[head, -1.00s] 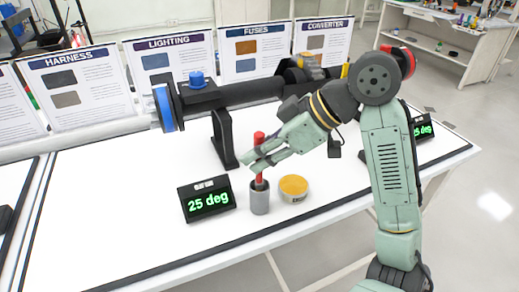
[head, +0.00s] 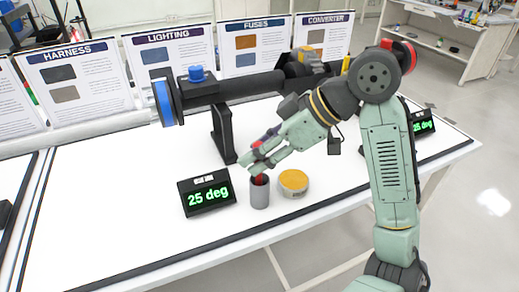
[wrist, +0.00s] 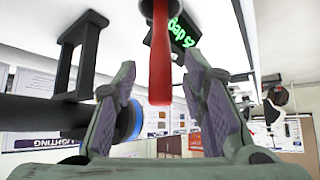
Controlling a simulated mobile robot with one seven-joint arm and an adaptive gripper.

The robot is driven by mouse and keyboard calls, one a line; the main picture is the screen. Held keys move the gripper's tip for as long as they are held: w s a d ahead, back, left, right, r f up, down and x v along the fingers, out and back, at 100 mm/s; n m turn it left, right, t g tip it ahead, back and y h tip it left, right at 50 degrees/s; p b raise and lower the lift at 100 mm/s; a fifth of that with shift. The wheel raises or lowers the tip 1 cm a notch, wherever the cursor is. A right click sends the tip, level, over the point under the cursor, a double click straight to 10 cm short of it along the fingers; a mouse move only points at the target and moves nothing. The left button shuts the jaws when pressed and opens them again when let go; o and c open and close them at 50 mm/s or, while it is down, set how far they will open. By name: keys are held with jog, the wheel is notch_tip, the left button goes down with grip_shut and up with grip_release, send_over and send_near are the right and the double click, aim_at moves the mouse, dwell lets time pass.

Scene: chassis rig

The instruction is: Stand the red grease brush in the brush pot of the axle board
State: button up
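The red grease brush (head: 260,180) stands in the grey brush pot (head: 260,196), its lower end hidden inside. In the wrist view its red handle (wrist: 160,55) runs between my fingers, with a visible gap on each side. My gripper (head: 258,160) is open around the handle, just above the pot, and hides most of the handle in the head view. Its purple finger pads face the handle in the wrist view. Only a small part of the pot shows at the top of the wrist view.
A "25 deg" display (head: 207,191) stands left of the pot, and a round yellow-topped tin (head: 293,183) stands close on its right. The dark axle (head: 245,90) on its black stand (head: 223,135) is behind. The white board is clear in front and to the left.

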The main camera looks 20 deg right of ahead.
jog(key=v, duration=1.2)
dwell(0.7)
